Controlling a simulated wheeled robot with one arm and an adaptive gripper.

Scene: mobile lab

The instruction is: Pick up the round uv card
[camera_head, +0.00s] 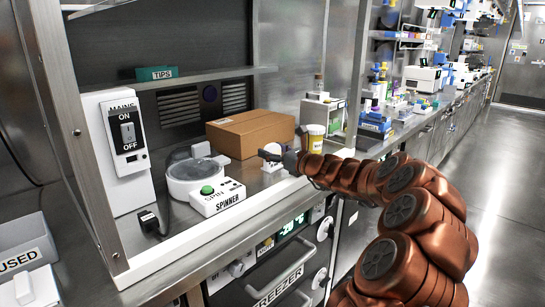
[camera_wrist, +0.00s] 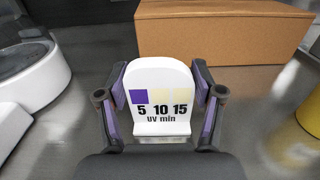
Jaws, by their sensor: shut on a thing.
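The UV card (camera_wrist: 162,112) is white with a rounded top. It bears a purple square, pale yellow squares and the text "5 10 15 UV min". It looks upright and fills the middle of the wrist view. My gripper (camera_wrist: 160,80) has one finger on each side of the card and is shut on it. In the head view my gripper (camera_head: 284,157) is over the bench, in front of the cardboard box, with the white card (camera_head: 272,149) at its tips. I cannot tell whether the card's base touches the bench.
The cardboard box (camera_head: 250,134) stands just behind the card. The white spinner (camera_head: 217,197) is to the left. A yellow-labelled jar (camera_head: 316,139) stands to the right, close to my arm. The white mains switch (camera_head: 125,150) and the shelf with a TIPS box (camera_head: 157,73) are further left.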

